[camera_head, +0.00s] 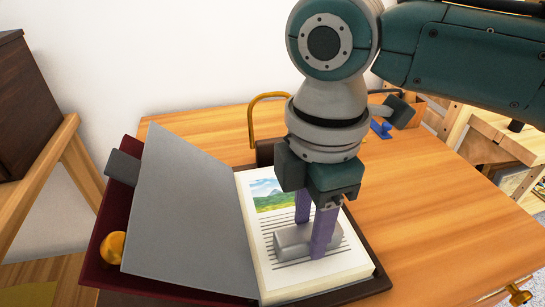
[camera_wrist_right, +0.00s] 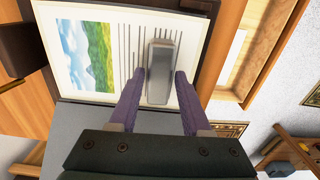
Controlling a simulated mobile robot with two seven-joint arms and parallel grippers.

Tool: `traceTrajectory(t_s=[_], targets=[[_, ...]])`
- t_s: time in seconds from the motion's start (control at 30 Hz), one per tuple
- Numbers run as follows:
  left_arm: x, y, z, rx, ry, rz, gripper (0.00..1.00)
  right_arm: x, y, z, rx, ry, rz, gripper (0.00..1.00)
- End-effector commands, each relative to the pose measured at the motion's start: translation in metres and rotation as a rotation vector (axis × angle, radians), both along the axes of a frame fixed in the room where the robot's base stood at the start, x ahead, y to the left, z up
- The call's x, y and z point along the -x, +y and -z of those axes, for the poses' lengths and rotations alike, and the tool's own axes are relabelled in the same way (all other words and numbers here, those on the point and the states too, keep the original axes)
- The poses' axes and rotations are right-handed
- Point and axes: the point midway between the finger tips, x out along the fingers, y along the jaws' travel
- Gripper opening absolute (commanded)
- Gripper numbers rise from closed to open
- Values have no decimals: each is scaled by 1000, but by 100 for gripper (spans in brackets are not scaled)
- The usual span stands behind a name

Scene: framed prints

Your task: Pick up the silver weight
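The silver weight (camera_head: 291,240) is a small grey block lying on the printed right page of an open book (camera_head: 272,290). My right gripper (camera_head: 311,238) points down over that page, with its two purple fingers on either side of the weight. In the right wrist view the weight (camera_wrist_right: 161,62) lies between the fingertips (camera_wrist_right: 161,76). The gripper looks open, and the weight rests on the page. My left gripper is not in view.
A large grey sheet (camera_head: 190,220) stands tilted over the book's left side. A gold ball-shaped object (camera_head: 112,248) is by the dark red cover. A brass arch (camera_head: 252,115) rises behind the book. The wooden tabletop (camera_head: 430,200) is clear to the right.

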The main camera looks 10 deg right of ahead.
Motion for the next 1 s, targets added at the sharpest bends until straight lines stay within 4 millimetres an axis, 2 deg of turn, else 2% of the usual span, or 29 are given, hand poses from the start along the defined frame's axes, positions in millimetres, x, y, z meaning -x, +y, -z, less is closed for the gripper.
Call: traceTrajectory(t_s=[0.07, 0.4, 1.0], targets=[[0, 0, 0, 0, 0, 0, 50, 0, 0, 0, 0, 0, 0, 38], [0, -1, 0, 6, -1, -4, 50, 0, 0, 0, 0, 0, 0, 0], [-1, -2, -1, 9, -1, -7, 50, 0, 0, -1, -1, -1, 0, 0]])
